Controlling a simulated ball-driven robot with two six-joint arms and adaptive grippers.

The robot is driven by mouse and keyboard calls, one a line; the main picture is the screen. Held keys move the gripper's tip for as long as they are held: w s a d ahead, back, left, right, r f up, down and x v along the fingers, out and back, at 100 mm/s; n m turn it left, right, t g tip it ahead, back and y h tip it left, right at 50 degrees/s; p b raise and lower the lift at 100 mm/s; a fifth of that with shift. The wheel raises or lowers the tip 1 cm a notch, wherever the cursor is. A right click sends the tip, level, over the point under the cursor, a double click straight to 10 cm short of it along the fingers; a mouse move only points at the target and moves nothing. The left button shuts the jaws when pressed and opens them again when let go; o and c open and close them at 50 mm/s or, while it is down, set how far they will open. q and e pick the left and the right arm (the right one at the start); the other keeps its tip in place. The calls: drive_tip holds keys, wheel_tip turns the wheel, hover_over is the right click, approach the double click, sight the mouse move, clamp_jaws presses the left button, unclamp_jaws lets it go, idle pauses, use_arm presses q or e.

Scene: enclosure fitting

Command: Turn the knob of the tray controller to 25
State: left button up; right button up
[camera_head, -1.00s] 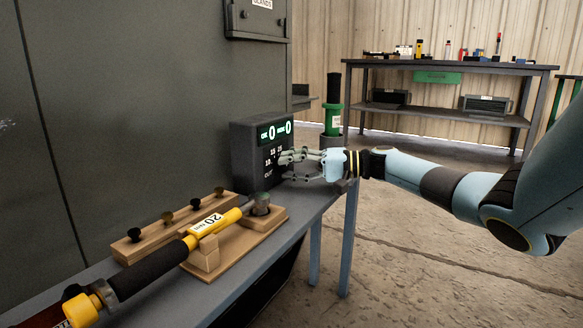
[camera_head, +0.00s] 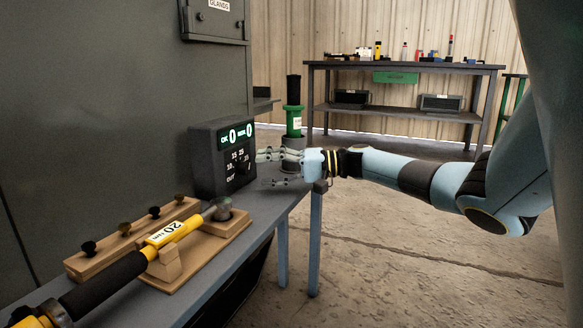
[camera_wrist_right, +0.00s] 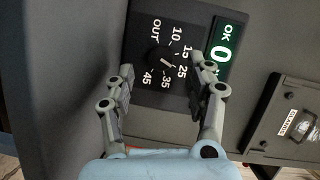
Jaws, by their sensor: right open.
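The tray controller (camera_head: 222,158) is a dark box on the bench with a lit green display and dial numbers on its front. Its round dark knob (camera_wrist_right: 160,60) shows in the right wrist view, ringed by OUT, 10, 15, 25, 35 and 45. A short white pointer line on the knob points roughly toward 25 to 35; I cannot tell exactly. My right gripper (camera_head: 262,169) is open and empty, just right of the controller's front. In the right wrist view its fingers (camera_wrist_right: 161,72) appear either side of the knob, apart from it. My left gripper is not in view.
A yellow-black torque wrench (camera_head: 165,236) lies on a wooden stand (camera_head: 205,255) on the bench (camera_head: 265,208). A green-black tool (camera_head: 293,115) stands behind the gripper. A wall cabinet (camera_head: 213,25) hangs above. A shelf table (camera_head: 410,68) stands at the back.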

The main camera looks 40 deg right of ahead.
drive_tip(key=v, duration=0.8)
drive_tip(key=shift+d, duration=0.2)
drive_tip(key=shift+s, duration=0.15)
